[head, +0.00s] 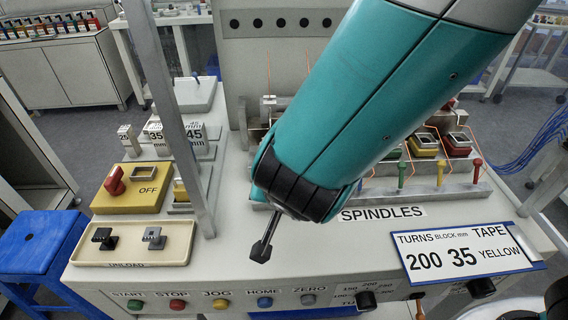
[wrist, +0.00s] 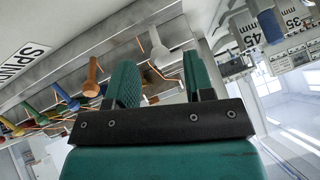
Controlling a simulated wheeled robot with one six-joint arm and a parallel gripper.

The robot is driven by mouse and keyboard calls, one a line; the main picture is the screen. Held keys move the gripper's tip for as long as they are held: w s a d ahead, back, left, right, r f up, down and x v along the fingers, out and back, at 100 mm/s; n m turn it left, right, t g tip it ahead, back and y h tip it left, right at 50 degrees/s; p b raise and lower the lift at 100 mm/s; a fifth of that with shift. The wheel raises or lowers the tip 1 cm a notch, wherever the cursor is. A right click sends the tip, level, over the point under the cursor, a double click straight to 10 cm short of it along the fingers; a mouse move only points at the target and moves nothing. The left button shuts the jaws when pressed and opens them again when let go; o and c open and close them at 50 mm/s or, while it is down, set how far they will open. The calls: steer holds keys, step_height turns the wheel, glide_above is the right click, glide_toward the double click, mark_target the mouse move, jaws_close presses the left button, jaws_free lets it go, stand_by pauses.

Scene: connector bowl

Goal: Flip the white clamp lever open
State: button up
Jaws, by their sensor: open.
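The white clamp lever (wrist: 155,48) shows in the wrist view, hanging from the spindle rail with its rounded end towards me. My gripper (wrist: 160,66) is open, with one teal finger on each side of the lever's end. A gap shows between the lever and each finger, so the jaws are around it but not closed on it. In the head view, my teal arm covers the white lever and the gripper's fingers.
The head view shows green (head: 402,173), yellow (head: 440,172) and red (head: 477,170) levers. A turns card (head: 465,252) lies at front right.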

steer(key=v, duration=1.4)
steer(key=shift+d, duration=0.1)
